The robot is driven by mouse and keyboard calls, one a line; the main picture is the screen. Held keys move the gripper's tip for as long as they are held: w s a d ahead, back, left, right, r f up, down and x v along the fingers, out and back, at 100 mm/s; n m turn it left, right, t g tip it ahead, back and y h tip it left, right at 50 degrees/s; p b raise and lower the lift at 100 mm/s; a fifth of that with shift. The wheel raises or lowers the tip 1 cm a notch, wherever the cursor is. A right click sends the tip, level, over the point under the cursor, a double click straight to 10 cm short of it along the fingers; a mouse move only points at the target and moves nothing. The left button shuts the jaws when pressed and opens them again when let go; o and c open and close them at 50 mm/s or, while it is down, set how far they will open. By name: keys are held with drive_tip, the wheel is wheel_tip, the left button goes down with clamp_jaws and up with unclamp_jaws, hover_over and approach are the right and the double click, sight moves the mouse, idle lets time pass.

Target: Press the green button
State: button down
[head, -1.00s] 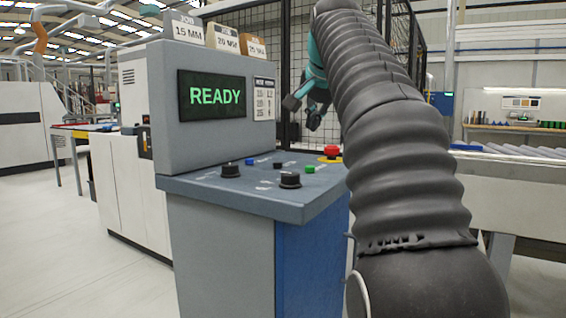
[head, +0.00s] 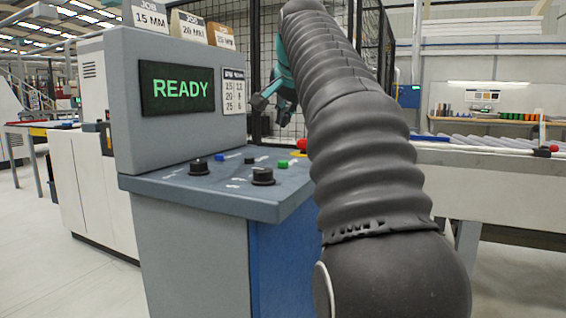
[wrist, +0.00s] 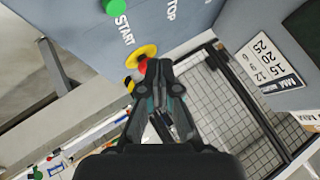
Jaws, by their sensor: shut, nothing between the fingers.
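The green button (head: 283,164) sits on the sloped top of the grey control console (head: 215,185), toward its right side. In the wrist view the green button (wrist: 116,6) is at the top edge, partly cut off, beside the word START. My gripper (head: 270,100) hangs above and behind the panel in the head view, apart from the button. In the wrist view my gripper (wrist: 160,75) is shut and empty, its tips in front of the red emergency button (wrist: 143,65) with its yellow collar. My arm hides part of the console's right side in the head view.
The panel also has black knobs (head: 263,176) and a blue button (head: 221,157). The screen (head: 177,87) reads READY. Job cards (head: 150,17) stand on the console. A mesh fence (head: 375,50) is behind, a roller conveyor (head: 480,145) to the right.

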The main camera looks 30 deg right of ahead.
sight(284, 162)
drive_tip(key=shift+f+b, duration=2.3)
drive_tip(key=shift+f, duration=0.85)
drive_tip(key=shift+f, duration=0.1)
drive_tip(key=shift+f, duration=0.35)
